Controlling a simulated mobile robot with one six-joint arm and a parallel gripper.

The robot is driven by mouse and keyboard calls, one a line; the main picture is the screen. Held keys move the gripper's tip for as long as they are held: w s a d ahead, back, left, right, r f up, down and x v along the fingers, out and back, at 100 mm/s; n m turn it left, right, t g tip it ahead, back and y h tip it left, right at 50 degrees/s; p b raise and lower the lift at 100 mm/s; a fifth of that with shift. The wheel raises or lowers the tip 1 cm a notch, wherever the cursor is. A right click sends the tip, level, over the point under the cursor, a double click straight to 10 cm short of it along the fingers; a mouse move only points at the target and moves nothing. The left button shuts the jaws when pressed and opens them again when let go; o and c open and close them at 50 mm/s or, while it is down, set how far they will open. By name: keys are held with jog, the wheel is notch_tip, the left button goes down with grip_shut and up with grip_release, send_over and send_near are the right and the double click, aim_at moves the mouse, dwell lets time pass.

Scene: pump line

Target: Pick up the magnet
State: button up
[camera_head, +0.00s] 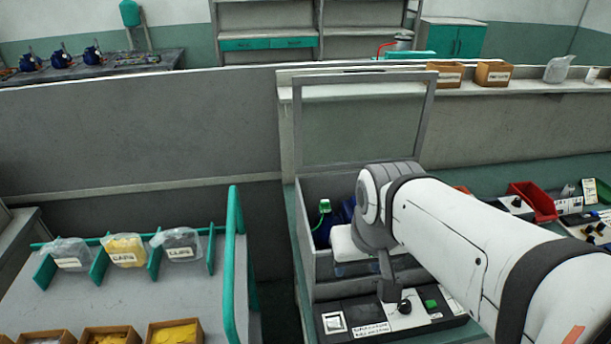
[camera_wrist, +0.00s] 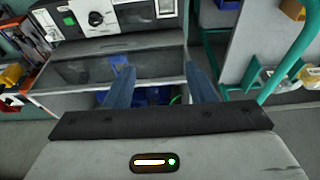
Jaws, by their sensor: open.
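I cannot make out the magnet in either view. My gripper (camera_wrist: 159,70) shows in the wrist view with its two bluish fingers spread apart and nothing between them. The fingers point toward an open grey test box (camera_wrist: 75,72), with blue parts partly visible inside beyond them. In the head view the same box (camera_head: 309,232) stands below my wrist. A blue pump with a green top (camera_head: 324,207) sits inside it at the left. My arm hides much of the box's interior and the fingertips in this view.
A raised clear panel (camera_head: 362,122) stands behind the box. A control panel with a black knob (camera_head: 404,307) is at its front. A red bin (camera_head: 533,201) and small parts lie on the bench at right. A trolley with labelled bags (camera_head: 124,250) and a green rail (camera_head: 231,285) is at left.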

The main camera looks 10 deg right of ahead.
jog(key=w+b, duration=0.1)
jog(key=w, duration=0.6)
jog(key=w+f+b, duration=0.1)
jog(key=w, duration=0.2)
jog(key=shift+w+d+b, duration=0.3)
jog(key=shift+w+b, duration=0.05)
jog(key=shift+w, duration=0.05)
jog(key=t+b, duration=0.1)
jog(key=b, duration=0.2)
send_near(325, 201)
notch_tip(325, 201, down, 3)
jog(key=x, duration=0.3)
jog(key=w+p+x, duration=0.1)
jog(key=x, duration=0.3)
jog(key=shift+w, duration=0.1)
jog(key=c, duration=1.1)
